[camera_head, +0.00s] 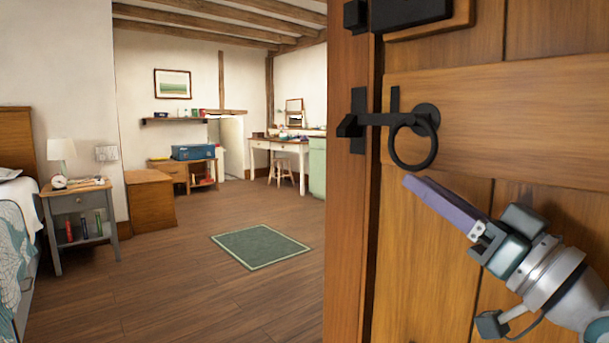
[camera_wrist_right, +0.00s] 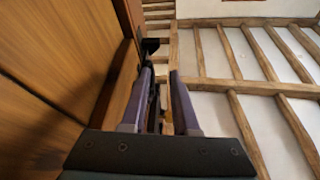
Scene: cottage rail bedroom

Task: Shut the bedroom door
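The wooden bedroom door (camera_head: 548,122) fills the right of the head view, and the room shows past its left edge. It carries a black latch bar (camera_head: 376,119) and a black ring handle (camera_head: 413,153). My right gripper (camera_head: 410,184) is in front of the door face, its purple fingertips just below the ring. In the right wrist view the gripper's two purple fingers (camera_wrist_right: 160,76) stand apart, with the door on the left. A dark strip shows between them; I cannot tell what it is or whether they touch the door. My left gripper is out of view.
Past the door, a green rug (camera_head: 260,246) lies on a mostly clear wooden floor. A grey nightstand (camera_head: 77,204) and a bed (camera_head: 12,238) stand at the left. A wooden chest (camera_head: 150,201) and a white desk (camera_head: 262,146) are farther back.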

